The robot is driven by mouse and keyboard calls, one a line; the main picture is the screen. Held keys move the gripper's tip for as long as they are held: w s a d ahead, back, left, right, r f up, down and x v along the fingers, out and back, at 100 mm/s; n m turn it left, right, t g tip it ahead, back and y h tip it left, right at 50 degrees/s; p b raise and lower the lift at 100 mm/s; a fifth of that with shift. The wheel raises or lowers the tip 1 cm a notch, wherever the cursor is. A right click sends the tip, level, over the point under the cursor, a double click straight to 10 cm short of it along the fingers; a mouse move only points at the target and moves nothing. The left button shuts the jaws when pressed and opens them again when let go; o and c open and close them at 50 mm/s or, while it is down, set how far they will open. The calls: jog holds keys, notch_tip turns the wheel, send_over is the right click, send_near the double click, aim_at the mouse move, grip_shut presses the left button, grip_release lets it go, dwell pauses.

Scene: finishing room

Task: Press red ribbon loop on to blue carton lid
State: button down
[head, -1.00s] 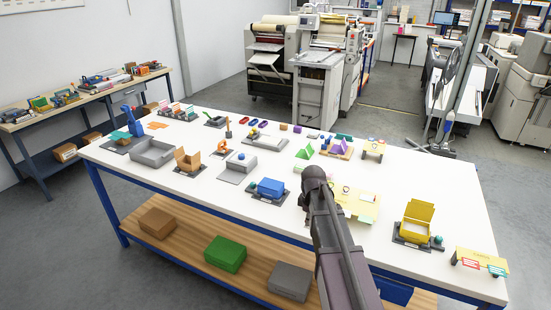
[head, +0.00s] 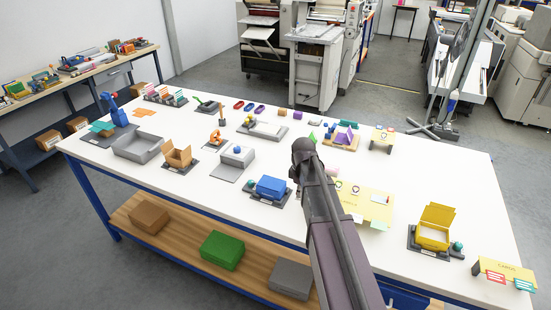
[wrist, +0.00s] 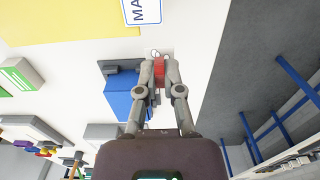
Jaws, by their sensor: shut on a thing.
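The blue carton (head: 270,187) stands on a dark base on the white table, left of my arm in the head view. It also shows in the wrist view (wrist: 122,104), just left of my fingers. In the wrist view my gripper (wrist: 159,68) is shut on a small red piece, the red ribbon loop (wrist: 159,73), held between the fingertips. The fingertips appear beside the carton's edge; I cannot tell the height or whether the loop touches the lid. In the head view my own arm hides the gripper and the loop.
A yellow sheet (head: 367,203) lies right of my arm, and an open yellow box (head: 434,228) is farther right. A grey box with a blue knob (head: 238,155) and an open cardboard box (head: 177,154) stand to the left. The white table (head: 330,248) has clear room along its front edge.

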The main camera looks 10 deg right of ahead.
jog(key=shift+w, duration=0.2)
jog(key=shift+d+r, duration=0.1)
jog(key=shift+w, duration=0.2)
jog(key=p, duration=0.3)
send_near(272, 183)
jog(key=shift+w+r, duration=0.15)
jog(key=shift+f, duration=0.2)
jog(key=shift+f+b, duration=2.9)
jog(key=shift+b, duration=0.05)
jog(key=shift+f+b, duration=0.5)
jog(key=shift+b, duration=0.05)
dwell(1.5)
